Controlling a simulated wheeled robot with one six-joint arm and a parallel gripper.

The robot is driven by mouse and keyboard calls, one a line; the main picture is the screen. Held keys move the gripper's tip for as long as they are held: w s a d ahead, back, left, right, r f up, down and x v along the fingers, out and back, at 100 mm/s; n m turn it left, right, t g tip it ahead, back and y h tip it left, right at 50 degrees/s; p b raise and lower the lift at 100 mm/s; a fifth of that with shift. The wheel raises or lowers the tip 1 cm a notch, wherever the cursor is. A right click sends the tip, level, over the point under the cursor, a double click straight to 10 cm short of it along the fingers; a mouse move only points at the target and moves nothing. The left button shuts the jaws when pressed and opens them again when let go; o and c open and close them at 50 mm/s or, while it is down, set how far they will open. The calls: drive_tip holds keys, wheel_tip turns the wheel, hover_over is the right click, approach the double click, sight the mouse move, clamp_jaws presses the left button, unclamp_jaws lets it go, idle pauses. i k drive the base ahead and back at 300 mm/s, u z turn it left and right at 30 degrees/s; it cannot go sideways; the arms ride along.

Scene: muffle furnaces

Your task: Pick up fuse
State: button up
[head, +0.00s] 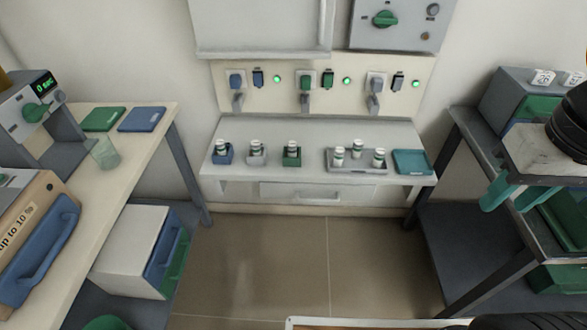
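Several white fuses with green bands are on the wall shelf (310,131) in the head view. One fuse (221,145) stands in a blue holder (222,158), one (256,146) in a grey holder (257,159), and one (291,147) in a green holder (291,161). Three more fuses, (338,156), (357,148) and (379,157), stand upright in a grey tray (349,169). My gripper (510,202), with teal fingers, is at the right, well away from the fuses. Its fingers are apart, with nothing visible between them.
Above are a switch panel (330,90) with levers and green lamps, and a cabinet (262,25). A bench (130,165) is left; a dark table (455,150) is right, near my gripper. The floor (270,260) between is clear.

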sight(292, 146)
drive_tip(key=u, duration=0.5)
drive_tip(key=i, duration=0.9)
drive_tip(key=z, duration=0.4)
